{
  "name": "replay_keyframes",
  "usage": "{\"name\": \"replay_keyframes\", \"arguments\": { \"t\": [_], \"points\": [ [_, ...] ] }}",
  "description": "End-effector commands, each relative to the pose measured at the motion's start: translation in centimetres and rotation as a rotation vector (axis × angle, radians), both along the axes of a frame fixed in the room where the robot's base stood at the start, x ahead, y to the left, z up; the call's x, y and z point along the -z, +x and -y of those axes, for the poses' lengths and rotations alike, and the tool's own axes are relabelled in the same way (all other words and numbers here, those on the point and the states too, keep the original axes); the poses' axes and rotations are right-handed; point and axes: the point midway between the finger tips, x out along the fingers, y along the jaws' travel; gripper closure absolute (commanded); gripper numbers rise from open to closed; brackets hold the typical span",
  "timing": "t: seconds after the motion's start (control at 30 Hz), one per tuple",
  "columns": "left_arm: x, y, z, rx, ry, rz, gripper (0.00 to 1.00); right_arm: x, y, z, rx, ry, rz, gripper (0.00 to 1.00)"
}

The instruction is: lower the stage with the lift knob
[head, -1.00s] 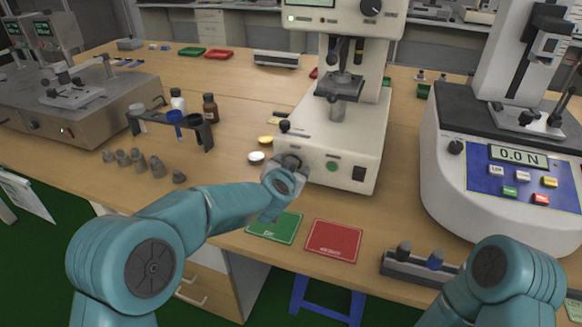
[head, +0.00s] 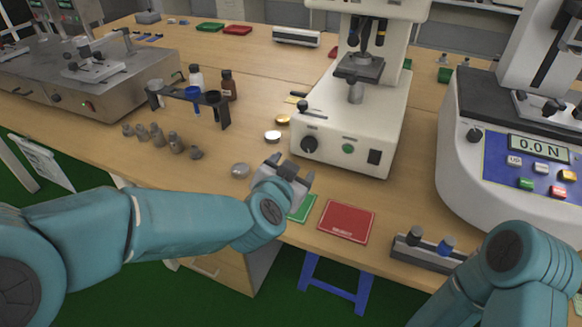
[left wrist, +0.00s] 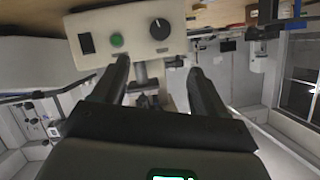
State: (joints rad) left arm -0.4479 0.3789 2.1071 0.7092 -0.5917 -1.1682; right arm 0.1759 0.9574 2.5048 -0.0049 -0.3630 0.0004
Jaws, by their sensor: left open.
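The white machine (head: 375,125) stands on the bench and bears a dark stage (head: 358,67) on a short metal post, below the lens barrels. A round black knob (head: 309,144) is on the left of its front face. It also shows in the left wrist view (left wrist: 160,28), which looks upside down. My left gripper (head: 290,170) is open and empty, in front of and below the knob, apart from it. In the left wrist view, its two dark fingers (left wrist: 160,65) are spread. My right arm shows at lower right; its gripper is out of frame.
A green button (head: 348,149) and black switch (head: 374,157) sit right of the knob. A small lever (head: 304,107) stands above it. Green (head: 303,207) and red (head: 346,221) mats lie in front. A bottle rack (head: 195,100) and several weights are left; a force tester (head: 510,150) is right.

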Motion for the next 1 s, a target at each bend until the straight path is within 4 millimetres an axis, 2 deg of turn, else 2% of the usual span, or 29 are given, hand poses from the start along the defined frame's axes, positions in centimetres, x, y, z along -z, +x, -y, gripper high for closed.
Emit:
{"name": "replay_keyframes", "arguments": {
  "t": [0.37,0.6,0.73,0.87,1.0],
  "points": [
    [0.0,-0.1,-0.2,0.000,-0.016,-0.002,0.27,0.2,0.0,0.0,0.000,0.000,0.000,0.33],
    [0.5,0.8,-2.0,0.006,-0.287,-0.076,0.27,2.2,0.0,0.0,0.000,0.000,0.000,0.33],
    [0.7,1.0,-2.6,0.000,-0.365,-0.117,0.27,2.5,0.0,0.0,0.000,0.000,0.000,0.33],
    [1.2,2.2,-2.2,-0.001,-0.376,-0.125,0.27,2.7,0.0,0.0,0.000,0.000,0.000,0.33],
    [2.4,4.7,-1.2,-0.001,-0.374,-0.126,0.27,3.0,0.0,0.0,0.000,0.000,0.000,0.33]
  ]
}}
